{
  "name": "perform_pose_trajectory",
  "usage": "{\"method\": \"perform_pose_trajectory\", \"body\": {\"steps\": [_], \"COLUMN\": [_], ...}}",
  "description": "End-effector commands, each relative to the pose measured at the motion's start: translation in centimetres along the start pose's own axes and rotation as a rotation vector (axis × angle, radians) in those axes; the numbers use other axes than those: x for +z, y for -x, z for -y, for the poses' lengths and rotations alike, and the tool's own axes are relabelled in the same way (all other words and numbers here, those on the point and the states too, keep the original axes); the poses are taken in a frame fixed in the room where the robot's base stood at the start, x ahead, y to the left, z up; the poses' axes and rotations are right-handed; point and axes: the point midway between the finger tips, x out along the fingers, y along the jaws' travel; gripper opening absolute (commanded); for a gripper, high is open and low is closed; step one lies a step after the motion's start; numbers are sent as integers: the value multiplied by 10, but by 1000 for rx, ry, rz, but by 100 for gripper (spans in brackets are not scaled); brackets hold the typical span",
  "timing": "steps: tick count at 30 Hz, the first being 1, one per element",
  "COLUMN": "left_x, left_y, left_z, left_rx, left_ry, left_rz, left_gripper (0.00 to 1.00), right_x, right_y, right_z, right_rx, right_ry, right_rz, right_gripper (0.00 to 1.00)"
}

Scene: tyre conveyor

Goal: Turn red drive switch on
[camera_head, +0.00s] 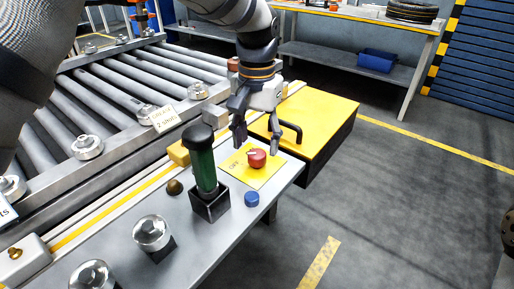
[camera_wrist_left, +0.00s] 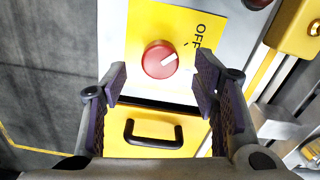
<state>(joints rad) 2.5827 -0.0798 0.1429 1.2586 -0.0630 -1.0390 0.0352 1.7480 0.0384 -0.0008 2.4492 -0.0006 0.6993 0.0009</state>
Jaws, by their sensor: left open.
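The red drive switch (camera_head: 256,158) is a round knob on a yellow plate (camera_head: 236,172) on the grey bench panel. In the left wrist view the red knob (camera_wrist_left: 159,59) shows a white pointer mark directed toward the printed OFF label (camera_wrist_left: 200,36). My left gripper (camera_head: 257,133) is open and empty, with its fingers pointing down over the switch. In the left wrist view the two fingers (camera_wrist_left: 162,78) stand apart on either side of the knob's near side, and I see no contact. My right gripper is not in view.
A green-handled lever (camera_head: 203,165) stands left of the switch, with a blue button (camera_head: 251,198) in front. A yellow box (camera_head: 325,115) with a black handle (camera_head: 287,130) sits behind. Conveyor rollers (camera_head: 130,85) run along the left. Open floor lies right.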

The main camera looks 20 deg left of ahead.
Motion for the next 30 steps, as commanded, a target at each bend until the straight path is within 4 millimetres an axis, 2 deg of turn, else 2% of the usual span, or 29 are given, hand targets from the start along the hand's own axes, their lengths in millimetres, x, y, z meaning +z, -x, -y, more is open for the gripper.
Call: {"method": "perform_pose_trajectory", "body": {"steps": [3,6,14,15,16,21,30], "left_x": [0,0,0,0,0,0,0], "left_y": [-21,-30,-33,-33,-33,-33,-32], "left_z": [0,0,0,0,0,0,0], "left_rx": [0,0,0,0,0,0,0], "left_ry": [0,0,0,0,0,-1,-24], "left_rz": [1,1,-2,-2,-2,-2,-2], "left_gripper": [54,54,54,52,45,7,6], "right_x": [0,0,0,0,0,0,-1], "right_y": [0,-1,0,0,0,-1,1], "right_z": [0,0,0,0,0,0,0], "right_rx": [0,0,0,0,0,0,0], "right_ry": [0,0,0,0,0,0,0], "right_rz": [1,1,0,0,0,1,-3], "right_gripper": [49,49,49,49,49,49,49]}}
